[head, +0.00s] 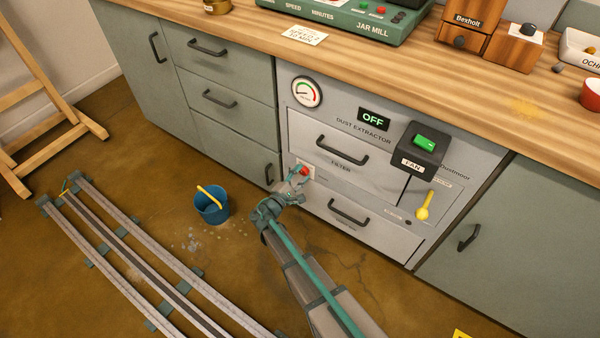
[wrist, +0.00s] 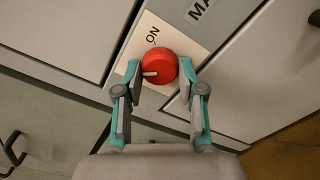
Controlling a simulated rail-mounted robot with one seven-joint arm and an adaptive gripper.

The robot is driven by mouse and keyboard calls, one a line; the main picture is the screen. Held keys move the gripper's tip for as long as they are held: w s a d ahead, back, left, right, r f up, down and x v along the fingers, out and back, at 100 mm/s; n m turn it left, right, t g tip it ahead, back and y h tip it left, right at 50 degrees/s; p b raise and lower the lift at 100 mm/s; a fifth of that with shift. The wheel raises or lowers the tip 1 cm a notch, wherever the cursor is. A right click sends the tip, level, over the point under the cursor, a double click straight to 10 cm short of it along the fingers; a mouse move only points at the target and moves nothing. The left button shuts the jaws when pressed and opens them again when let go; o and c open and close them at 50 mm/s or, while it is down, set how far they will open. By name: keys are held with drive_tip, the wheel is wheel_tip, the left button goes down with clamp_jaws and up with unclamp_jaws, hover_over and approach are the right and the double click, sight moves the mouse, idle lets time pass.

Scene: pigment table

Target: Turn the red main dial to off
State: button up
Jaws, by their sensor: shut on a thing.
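The red main dial (wrist: 160,62) sits on a pale plate (wrist: 128,66) low on the dust extractor front. It also shows small in the head view (head: 304,171). My gripper (wrist: 160,70) is shut on the dial, one finger on each side. The dial's white mark points left in the wrist view, apart from the printed ON at the upper left. Any OFF print on the plate is hidden or out of view. In the head view my gripper (head: 297,182) reaches the dial from below.
The extractor display (head: 374,119) reads OFF. A fan switch box (head: 416,150) with a green rocker and a yellow lever (head: 425,205) are to the right. Drawer handles (head: 342,151) stick out nearby. A blue bucket (head: 212,211) stands on the floor at left, beside rails (head: 125,240).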

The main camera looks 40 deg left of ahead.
drive_tip(key=shift+n+p, duration=0.45)
drive_tip(key=shift+n, duration=0.55)
drive_tip(key=o, duration=1.1)
drive_tip(key=shift+o, duration=0.2)
drive_tip(key=s, duration=1.2)
drive_tip(key=shift+d, duration=0.4)
